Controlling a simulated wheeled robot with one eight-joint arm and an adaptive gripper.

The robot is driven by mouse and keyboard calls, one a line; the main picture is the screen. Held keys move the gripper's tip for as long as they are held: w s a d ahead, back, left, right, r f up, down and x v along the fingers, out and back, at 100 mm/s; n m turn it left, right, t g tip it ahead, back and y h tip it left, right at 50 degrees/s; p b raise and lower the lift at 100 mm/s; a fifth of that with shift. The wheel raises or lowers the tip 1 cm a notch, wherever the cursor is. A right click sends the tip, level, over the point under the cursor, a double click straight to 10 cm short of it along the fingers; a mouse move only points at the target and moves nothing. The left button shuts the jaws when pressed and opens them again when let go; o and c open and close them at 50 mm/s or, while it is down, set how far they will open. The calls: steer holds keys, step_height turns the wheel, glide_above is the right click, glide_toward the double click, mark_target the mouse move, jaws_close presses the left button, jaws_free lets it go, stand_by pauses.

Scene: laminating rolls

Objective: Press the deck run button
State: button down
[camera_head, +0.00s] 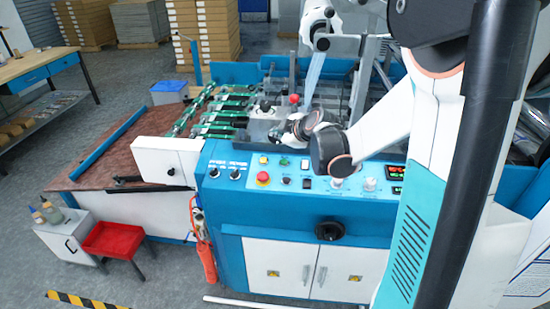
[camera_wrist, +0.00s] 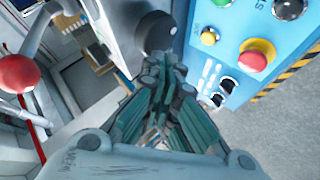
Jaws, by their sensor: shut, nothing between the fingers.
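The blue control panel (camera_head: 325,190) on the machine's front carries a yellow button (camera_head: 263,160), a green button (camera_head: 283,161), a white button (camera_head: 304,164) and a red mushroom button (camera_head: 263,178). I cannot read which is labelled deck run. My gripper (camera_head: 276,134) is above and behind the panel's upper edge, apart from the buttons. In the wrist view its fingers (camera_wrist: 165,72) are shut and empty.
Black selector knobs (camera_head: 225,173) sit left of the buttons. A red ball knob (camera_head: 294,98) stands behind my gripper; a red ball (camera_wrist: 18,72) shows at left in the wrist view. Metal machine frames surround the arm.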

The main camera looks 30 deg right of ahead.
mark_target(284, 162)
steer(key=shift+s+d+f, duration=0.1)
steer(key=shift+d+f, duration=0.35)
steer(key=shift+f, duration=0.15)
steer(key=f+b, duration=0.2)
steer(key=w+f+b, duration=0.1)
steer(key=f+b, duration=0.1)
steer(key=f, duration=0.1)
steer(key=d+f+b, duration=0.1)
steer(key=f+b, duration=0.1)
steer(key=f, duration=0.1)
steer(key=shift+w+f+b, duration=0.2)
steer(key=shift+w+b, duration=0.1)
stand_by(1.2)
steer(key=shift+w+f+b, duration=0.1)
steer(key=shift+f+b, duration=0.25)
steer(key=shift+b, duration=0.05)
